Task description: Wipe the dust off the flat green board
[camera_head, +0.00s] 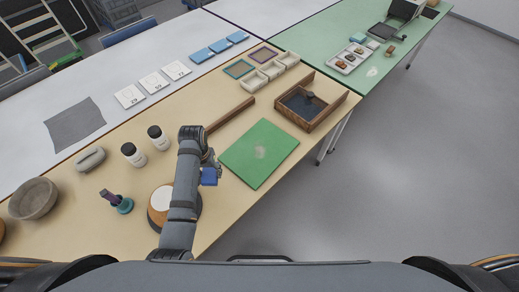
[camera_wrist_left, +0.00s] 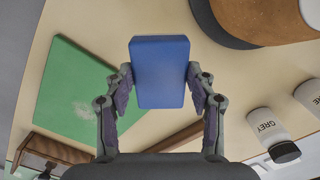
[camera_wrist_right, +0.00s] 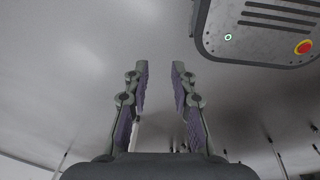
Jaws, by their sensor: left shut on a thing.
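The flat green board (camera_head: 264,165) lies on the tan table, with a pale dusty patch near its middle. It also shows at the left of the left wrist view (camera_wrist_left: 62,75). My left gripper (camera_head: 212,172) is shut on a blue block (camera_wrist_left: 160,72), gripping it by its two sides. The block (camera_head: 209,177) is just left of the board in the head view and appears apart from it. My right gripper (camera_wrist_right: 159,75) is open and empty over the grey floor in the right wrist view; it is not seen in the head view.
A wooden box (camera_head: 331,115) stands behind the board, and a wooden bar (camera_head: 230,114) lies to its left. A round brown-and-white item (camera_head: 160,204) is beside my left arm. Two labelled jars (camera_head: 134,155), a bowl (camera_head: 34,198) and a teal stand (camera_head: 124,206) are farther left.

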